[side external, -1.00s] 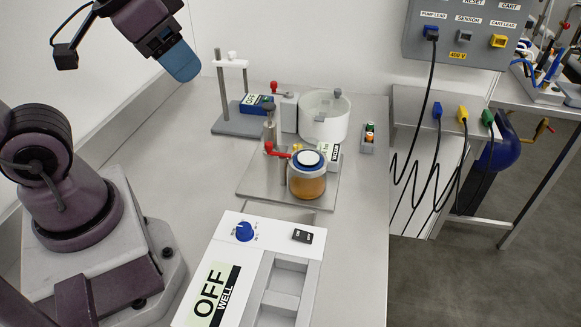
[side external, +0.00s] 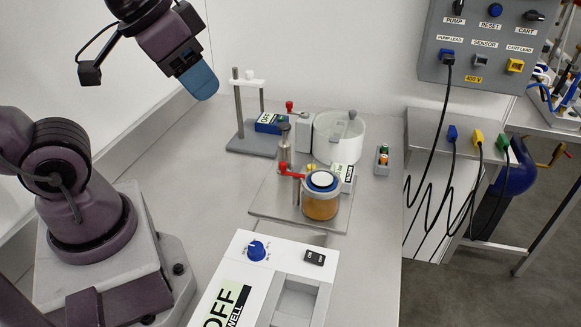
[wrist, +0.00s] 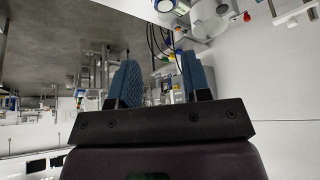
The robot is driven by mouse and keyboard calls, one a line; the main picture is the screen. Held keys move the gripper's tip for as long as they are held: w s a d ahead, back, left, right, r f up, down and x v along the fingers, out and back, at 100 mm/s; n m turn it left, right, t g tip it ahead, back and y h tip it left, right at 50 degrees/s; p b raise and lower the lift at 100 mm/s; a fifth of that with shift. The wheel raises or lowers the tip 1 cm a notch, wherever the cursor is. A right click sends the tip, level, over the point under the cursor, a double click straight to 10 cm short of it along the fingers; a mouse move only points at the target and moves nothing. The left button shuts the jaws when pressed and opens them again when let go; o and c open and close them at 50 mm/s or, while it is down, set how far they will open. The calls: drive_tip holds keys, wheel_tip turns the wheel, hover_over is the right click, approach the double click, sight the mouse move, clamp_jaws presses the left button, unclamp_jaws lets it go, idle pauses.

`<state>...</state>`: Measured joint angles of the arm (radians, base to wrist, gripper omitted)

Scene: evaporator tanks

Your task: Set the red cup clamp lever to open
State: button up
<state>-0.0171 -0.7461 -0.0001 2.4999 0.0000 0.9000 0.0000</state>
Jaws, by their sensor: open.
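The red cup clamp lever (side external: 291,171) sits on a post beside the amber cup (side external: 320,206), pointing left from the cup's blue-rimmed top. The cup stands on a metal plate (side external: 270,205). My gripper (side external: 207,91) is high to the left of the cup, well apart from the lever. In the wrist view its two blue fingers (wrist: 160,80) are spread with nothing held between them. A white disc with a blue rim (wrist: 167,6), likely the cup's top, shows at that view's top edge. A red piece (wrist: 247,16) is to its right; I cannot tell which one it is.
A second red-topped fitting (side external: 289,106) stands behind, near a white round vessel (side external: 340,137) and a stand (side external: 252,143). A white control box (side external: 262,290) is in front. Cables hang from the grey panel (side external: 480,45) at right. The bench left of the plate is clear.

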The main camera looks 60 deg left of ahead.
drive_tip(key=w+a+f+n+g, duration=0.4)
drive_tip(key=w+a+f, duration=0.1)
drive_tip(key=n+g+h, duration=0.2)
drive_tip(key=n+h, duration=0.3)
drive_tip(key=n, duration=0.9)
approach(283, 162)
drive_tip(key=shift+y, duration=0.3)
drive_tip(key=x, duration=0.8)
drive_tip(key=shift+s+d+f, duration=0.1)
drive_tip(key=shift+d+f, duration=0.1)
drive_tip(key=shift+d, duration=0.25)
clamp_jaws()
